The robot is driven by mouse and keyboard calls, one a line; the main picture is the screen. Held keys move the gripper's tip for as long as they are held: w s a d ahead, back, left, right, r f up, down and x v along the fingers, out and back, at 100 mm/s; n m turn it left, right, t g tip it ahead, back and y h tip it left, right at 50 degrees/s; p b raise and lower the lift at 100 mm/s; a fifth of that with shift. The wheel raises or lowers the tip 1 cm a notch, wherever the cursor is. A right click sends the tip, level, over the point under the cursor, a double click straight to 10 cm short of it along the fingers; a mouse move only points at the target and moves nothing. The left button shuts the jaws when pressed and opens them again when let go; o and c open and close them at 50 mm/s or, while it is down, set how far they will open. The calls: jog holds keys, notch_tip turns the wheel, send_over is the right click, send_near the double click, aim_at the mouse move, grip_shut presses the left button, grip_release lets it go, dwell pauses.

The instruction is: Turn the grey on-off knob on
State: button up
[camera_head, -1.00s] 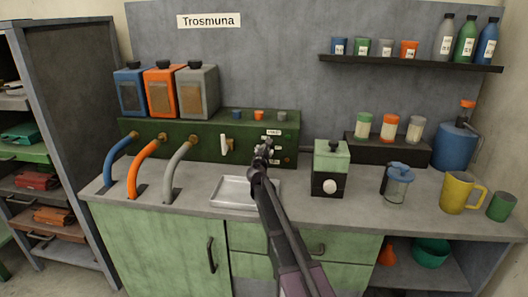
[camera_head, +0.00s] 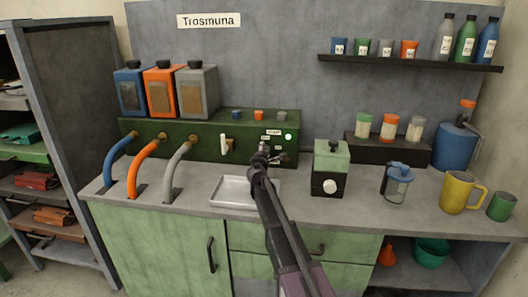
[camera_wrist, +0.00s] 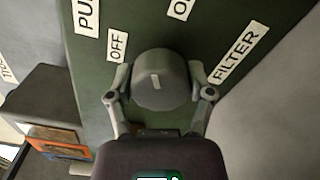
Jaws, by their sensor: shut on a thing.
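The grey on-off knob (camera_wrist: 160,78) sits on the green panel front, below the OFF label (camera_wrist: 117,45) and a cut-off label starting with O (camera_wrist: 181,8). A small pale mark shows on its face. My gripper (camera_wrist: 161,92) has one finger on each side of the knob and is shut on it. In the head view my gripper (camera_head: 262,152) is at the right part of the green machine (camera_head: 185,142) and hides the knob. A bright pale-green lamp (camera_head: 288,137) glows at the panel's right end.
A metal tray (camera_head: 232,203) lies below my arm. A green-and-black grinder (camera_head: 331,160) stands close to its right. Hoses and a white lever (camera_head: 224,144) are to its left. A FILTER label (camera_wrist: 240,53) is right of the knob in the wrist view.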

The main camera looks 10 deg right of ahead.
jog(key=m, duration=0.5)
jog(key=shift+w+m, duration=0.1)
jog(key=shift+m, duration=0.2)
dwell(0.4)
jog(key=o, duration=1.1)
jog(key=v, duration=1.2)
